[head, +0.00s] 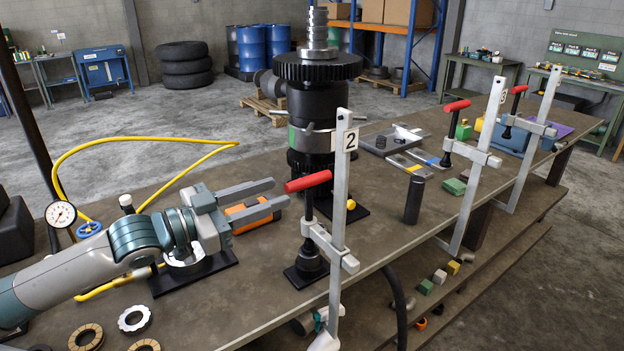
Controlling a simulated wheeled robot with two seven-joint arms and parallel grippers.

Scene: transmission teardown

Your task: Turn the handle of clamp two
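Clamp two (336,215) is a grey metal bar clamp at the table's front edge, marked with a white "2" label (350,140). Its red handle (308,181) lies crosswise on top of a dark upright screw (309,215). The screw's lower end is at a dark round part on a black plate. My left gripper (283,194) comes in from the left, with two grey fingers pointing right towards the screw, just left of and slightly below the handle. The fingers are apart, and I see no contact with the clamp.
A tall black transmission with gears (315,105) stands behind the clamp. An orange-and-dark object (247,213) shows between and below my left fingers. A black cylinder (413,200) stands to the right. Two similar clamps with red handles (457,105) (519,89) stand further right.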

